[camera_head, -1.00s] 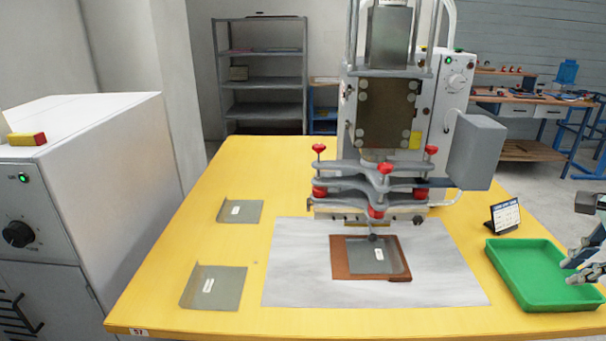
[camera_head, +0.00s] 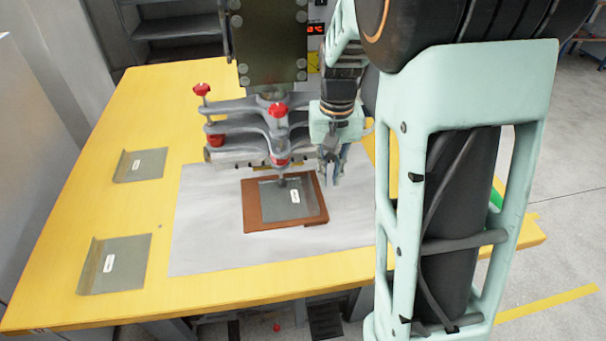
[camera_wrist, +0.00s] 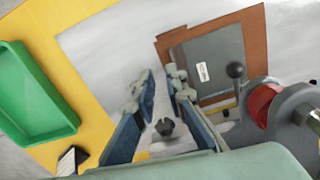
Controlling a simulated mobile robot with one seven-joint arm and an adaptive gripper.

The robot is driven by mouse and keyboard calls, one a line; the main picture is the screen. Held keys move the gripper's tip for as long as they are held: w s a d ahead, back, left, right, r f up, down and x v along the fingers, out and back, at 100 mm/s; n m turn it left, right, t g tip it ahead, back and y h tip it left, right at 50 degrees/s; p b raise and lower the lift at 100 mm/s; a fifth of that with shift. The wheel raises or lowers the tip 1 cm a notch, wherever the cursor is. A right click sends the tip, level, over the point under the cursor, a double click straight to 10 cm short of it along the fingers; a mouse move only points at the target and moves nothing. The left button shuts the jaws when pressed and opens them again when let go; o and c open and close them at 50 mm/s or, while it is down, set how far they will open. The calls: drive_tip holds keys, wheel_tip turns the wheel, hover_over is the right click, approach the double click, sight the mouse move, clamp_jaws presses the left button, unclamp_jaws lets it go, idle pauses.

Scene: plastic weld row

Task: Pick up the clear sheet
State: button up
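A clear greyish sheet with a small white label (camera_head: 275,207) lies on a brown plate (camera_head: 252,218) under the front of the press; it also shows in the wrist view (camera_wrist: 222,48). Two similar labelled sheets, a far one (camera_head: 150,167) and a near one (camera_head: 130,258), lie on the yellow table at left, each with one edge bent up. My gripper (camera_head: 331,182) points down just right of the brown plate's far right corner, apart from the sheet. In the wrist view its fingers (camera_wrist: 160,84) are spread with nothing between them.
The press arms with red knobs (camera_head: 278,110) stand right behind the plate, close to my gripper. A white mat (camera_head: 200,235) lies under the plate. A green tray (camera_wrist: 32,100) and a small dark stand (camera_wrist: 68,160) are on the table's other side. The mat's front is clear.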

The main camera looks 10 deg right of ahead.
drive_tip(key=a+f+n, duration=0.1)
hover_over(319, 209)
drive_tip(key=f, duration=0.2)
drive_tip(key=f+b, duration=0.1)
drive_tip(key=f, duration=0.2)
drive_tip(key=shift+s+d, duration=0.1)
drive_tip(key=shift+s, duration=0.1)
drive_tip(key=shift+w+f+b, duration=0.2)
drive_tip(key=shift+f+b, duration=0.35)
drive_tip(key=shift+f, duration=2.4)
drive_tip(key=shift+c, duration=0.5)
clamp_jaws()
drive_tip(key=shift+r, duration=0.15)
